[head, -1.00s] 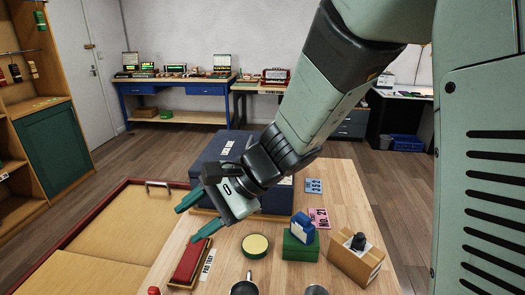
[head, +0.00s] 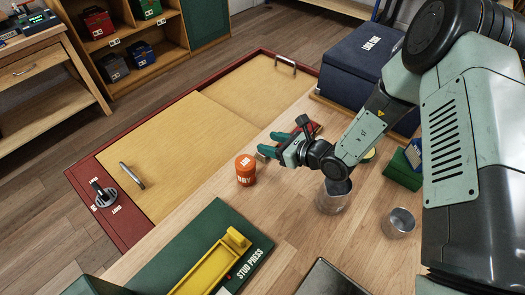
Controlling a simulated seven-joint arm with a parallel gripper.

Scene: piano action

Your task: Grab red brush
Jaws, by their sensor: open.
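A red block-like thing (head: 316,127), perhaps the red brush, lies on the wooden table just behind my gripper. My gripper and wrist hide most of it, so I cannot tell its full shape. My gripper (head: 270,144) is over the table with its two teal fingers apart, pointing left. Nothing shows between the fingers. The fingertips are to the left of the red thing and to the upper right of an orange-red jar (head: 246,172).
A glass (head: 331,198) and a metal cup (head: 399,222) stand right of the jar. A green stud press board (head: 215,238) with a yellow tool lies in front. A dark blue case (head: 360,62) stands behind.

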